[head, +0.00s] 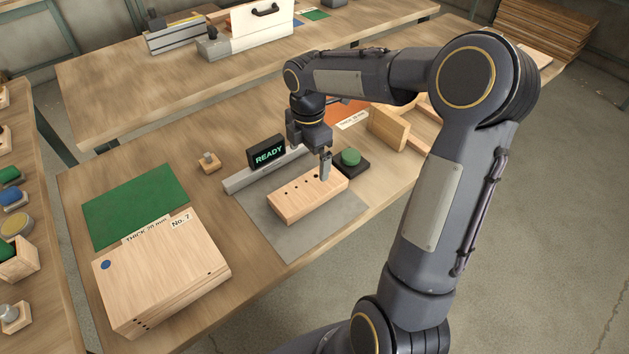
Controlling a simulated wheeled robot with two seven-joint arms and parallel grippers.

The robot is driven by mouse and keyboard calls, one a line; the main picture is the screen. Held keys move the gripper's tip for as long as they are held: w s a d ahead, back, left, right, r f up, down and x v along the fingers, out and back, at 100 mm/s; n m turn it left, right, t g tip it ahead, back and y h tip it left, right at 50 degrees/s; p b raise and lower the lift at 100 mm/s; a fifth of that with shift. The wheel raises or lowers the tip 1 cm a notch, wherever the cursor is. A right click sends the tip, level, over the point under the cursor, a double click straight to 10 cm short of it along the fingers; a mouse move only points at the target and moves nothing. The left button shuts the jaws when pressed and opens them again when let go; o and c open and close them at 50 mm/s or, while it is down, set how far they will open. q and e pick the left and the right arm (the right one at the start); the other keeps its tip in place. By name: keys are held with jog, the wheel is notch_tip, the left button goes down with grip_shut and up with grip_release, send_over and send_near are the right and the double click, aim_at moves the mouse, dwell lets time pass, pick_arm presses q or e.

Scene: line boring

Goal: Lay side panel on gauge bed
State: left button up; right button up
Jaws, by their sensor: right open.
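A grey flat plate with a raised metal fence, which looks like the gauge bed (290,236), lies on the middle table. A light wooden piece with a row of dark holes (291,201) lies flat on it, a little in front of the fence. A pale wooden panel or stack (165,270) with a blue dot and a "No. 7" label lies at the front left. I cannot tell which is the side panel. My right gripper (311,155) is open above the holed piece's back right part; contact is unclear. My left gripper is out of view.
A display reading "READY" (267,154) stands behind the fence. A green button on a dark base (350,158) is right of the bed. A green mat (135,204) and small wooden knob block (209,162) are left. Wooden parts (389,130) lie behind my right arm.

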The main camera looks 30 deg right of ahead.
jog(key=s+a+r+m+t+y, duration=0.2)
jog(key=s+a+m, duration=0.3)
jog(key=s+m, duration=0.5)
jog(key=s+a+r+m+t+y, duration=0.1)
jog(key=s+a+m, duration=0.4)
jog(key=s+m, duration=0.5)
jog(key=shift+s+r+t+y, duration=0.4)
jog(key=shift+s+r+t, duration=0.5)
jog(key=shift+s+t, duration=0.25)
